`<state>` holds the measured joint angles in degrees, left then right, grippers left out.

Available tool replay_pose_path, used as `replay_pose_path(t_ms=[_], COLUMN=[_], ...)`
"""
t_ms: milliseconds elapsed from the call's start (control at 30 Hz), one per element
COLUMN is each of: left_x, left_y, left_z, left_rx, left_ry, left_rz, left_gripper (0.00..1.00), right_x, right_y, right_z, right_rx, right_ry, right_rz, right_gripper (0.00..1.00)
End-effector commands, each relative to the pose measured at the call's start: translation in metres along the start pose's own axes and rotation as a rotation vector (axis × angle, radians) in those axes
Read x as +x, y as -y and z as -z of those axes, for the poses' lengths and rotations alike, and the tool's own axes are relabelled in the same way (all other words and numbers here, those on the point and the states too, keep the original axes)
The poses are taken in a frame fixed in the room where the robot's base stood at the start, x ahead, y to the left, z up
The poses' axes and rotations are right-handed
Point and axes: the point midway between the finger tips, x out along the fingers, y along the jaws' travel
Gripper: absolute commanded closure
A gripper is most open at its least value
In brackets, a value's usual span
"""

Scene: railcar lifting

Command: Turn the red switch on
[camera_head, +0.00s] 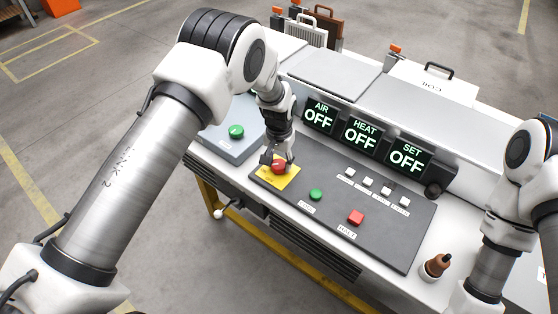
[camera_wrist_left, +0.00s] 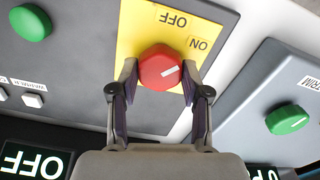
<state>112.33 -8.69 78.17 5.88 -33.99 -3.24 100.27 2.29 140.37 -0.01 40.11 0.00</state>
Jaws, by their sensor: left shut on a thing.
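The red switch (camera_head: 279,167) is a round red knob on a yellow plate (camera_head: 288,177) at the left end of the dark control panel. In the left wrist view the red switch (camera_wrist_left: 160,68) carries a white mark, and the plate (camera_wrist_left: 135,42) reads OFF and ON. The white mark points between sideways and toward the ON word. My left gripper (camera_head: 277,160) is shut on the knob, with one finger on each side of it in the left wrist view (camera_wrist_left: 160,85). My right arm shows at the right edge of the head view, but its gripper is out of view.
Three displays, AIR (camera_head: 319,114), HEAT (camera_head: 362,133) and SET (camera_head: 406,156), all read OFF. A separate grey box has a green knob (camera_head: 236,131).

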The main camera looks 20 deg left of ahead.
Motion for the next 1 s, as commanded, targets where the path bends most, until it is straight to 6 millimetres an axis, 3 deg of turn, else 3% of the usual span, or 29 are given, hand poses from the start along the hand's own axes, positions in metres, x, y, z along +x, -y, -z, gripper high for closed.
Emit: replay_pose_path(t_ms=[433,1000], left_x=[0.0042,0.0044], left_y=[-0.001,-0.0011], left_z=[-0.004,-0.0042], left_rx=[0.272,0.319], left_ry=[0.011,0.012], left_rz=[-0.002,-0.002], left_gripper=[0.88,0.88], right_x=[-0.0013,-0.0015], right_y=[0.0,0.0], right_z=[0.0,0.0], right_rx=[0.0,0.0], right_ry=[0.0,0.0], right_rz=[0.0,0.0], right_gripper=[1.0,1.0])
